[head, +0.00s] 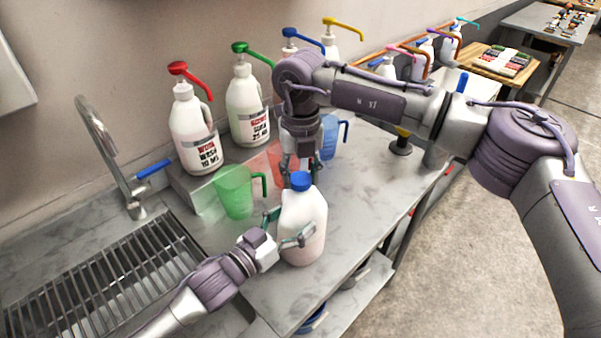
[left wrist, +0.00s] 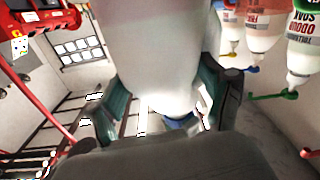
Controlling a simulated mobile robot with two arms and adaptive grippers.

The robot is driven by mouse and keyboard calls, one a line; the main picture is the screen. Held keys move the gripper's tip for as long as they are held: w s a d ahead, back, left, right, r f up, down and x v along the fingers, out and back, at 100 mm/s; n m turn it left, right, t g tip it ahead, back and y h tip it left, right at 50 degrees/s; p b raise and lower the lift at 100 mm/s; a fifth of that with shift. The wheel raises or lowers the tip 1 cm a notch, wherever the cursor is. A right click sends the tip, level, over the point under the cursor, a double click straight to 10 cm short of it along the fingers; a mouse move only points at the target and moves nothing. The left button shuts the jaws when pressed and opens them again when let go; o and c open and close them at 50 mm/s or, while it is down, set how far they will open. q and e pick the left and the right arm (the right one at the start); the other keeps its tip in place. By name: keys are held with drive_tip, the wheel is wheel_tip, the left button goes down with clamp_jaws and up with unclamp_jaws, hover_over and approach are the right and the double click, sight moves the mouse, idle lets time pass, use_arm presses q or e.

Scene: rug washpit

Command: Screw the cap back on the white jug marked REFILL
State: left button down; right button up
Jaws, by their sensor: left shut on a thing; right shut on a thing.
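The white jug (head: 303,228) stands upright near the front edge of the steel counter. My left gripper (head: 286,227) is shut around its body from the left. In the left wrist view the jug (left wrist: 160,50) fills the space between the two fingers. The blue cap (head: 301,181) sits at the top of the jug, over its mouth. My right gripper (head: 299,166) points down from above and is shut on the cap. I cannot tell whether the cap is threaded or only resting there. No REFILL marking shows on the visible side.
A green measuring jug (head: 234,192) stands close left of the white jug, with a red one (head: 276,160) and a blue one (head: 328,140) behind. Pump bottles (head: 194,130) line a raised shelf. A sink grate (head: 100,285) lies left. The counter right of the jug is clear.

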drive_tip(key=o, duration=1.3)
drive_tip(key=shift+c, duration=0.2)
drive_tip(key=shift+r, duration=2.25)
drive_tip(key=shift+c, duration=0.3)
